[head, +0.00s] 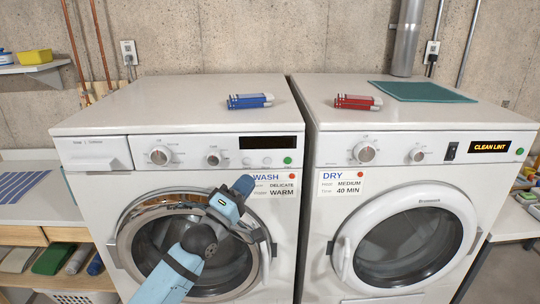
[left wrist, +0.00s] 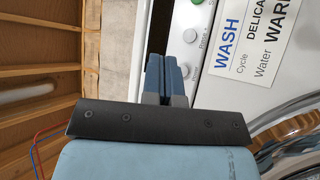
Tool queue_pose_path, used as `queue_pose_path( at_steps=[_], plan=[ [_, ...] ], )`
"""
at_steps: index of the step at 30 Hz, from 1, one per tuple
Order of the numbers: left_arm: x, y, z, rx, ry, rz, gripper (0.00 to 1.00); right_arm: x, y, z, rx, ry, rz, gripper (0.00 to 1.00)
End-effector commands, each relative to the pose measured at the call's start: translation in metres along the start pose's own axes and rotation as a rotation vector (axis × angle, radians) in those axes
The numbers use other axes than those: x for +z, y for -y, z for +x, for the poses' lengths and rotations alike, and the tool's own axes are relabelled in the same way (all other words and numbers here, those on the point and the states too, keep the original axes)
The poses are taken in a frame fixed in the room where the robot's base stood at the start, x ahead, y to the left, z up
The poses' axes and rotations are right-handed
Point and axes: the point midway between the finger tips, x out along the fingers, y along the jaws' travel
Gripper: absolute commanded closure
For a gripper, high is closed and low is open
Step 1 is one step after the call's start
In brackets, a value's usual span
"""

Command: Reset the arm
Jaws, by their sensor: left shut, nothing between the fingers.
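My left arm (head: 185,255) reaches up from the bottom of the head view, in front of the washer (head: 90,120). My left gripper (head: 245,184) is shut and empty, just below the washer's control panel and beside the WASH label (head: 275,190). In the left wrist view its blue fingers (left wrist: 165,72) are pressed together, with the panel and the label behind them. Whether the fingertips touch the washer cannot be told. The arm hides part of the washer's round door (head: 150,235). My right gripper is not in view.
A dryer (head: 320,130) stands to the right, its display reading CLEAN LINT (head: 490,147). A blue item (head: 250,101), a red item (head: 357,102) and a green mat (head: 425,92) lie on top. A counter (head: 35,205) is at left, a table (head: 515,226) at right.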

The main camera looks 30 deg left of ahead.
Motion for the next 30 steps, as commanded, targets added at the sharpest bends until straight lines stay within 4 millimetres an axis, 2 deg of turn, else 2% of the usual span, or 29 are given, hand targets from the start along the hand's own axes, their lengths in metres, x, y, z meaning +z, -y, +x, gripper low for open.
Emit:
queue_pose_path(
  at_steps=[7, 11, 14, 18, 21, 24, 27, 30],
  plan=[
    [0.005, 0.005, -0.004, -0.018, 0.007, 0.019, 1.0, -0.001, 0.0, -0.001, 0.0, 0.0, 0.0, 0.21],
    [0.033, 0.036, -0.03, -0.12, 0.058, 0.14, 1.0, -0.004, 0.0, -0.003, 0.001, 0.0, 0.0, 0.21],
    [0.071, 0.073, -0.071, -0.246, 0.152, 0.317, 1.0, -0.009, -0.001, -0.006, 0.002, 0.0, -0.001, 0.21],
    [0.132, 0.119, -0.149, -0.407, 0.356, 0.594, 1.0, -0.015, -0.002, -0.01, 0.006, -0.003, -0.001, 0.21],
    [0.171, 0.139, -0.21, -0.481, 0.528, 0.775, 1.0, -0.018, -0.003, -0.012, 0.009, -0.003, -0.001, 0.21],
    [0.204, 0.149, -0.264, -0.517, 0.693, 0.923, 1.0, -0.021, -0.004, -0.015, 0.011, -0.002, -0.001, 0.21],
    [0.227, 0.152, -0.306, -0.525, 0.827, 1.029, 1.0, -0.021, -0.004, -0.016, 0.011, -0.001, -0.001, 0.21],
    [0.24, 0.152, -0.332, -0.522, 0.913, 1.093, 1.0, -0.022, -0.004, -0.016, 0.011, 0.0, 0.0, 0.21]
  ],
)
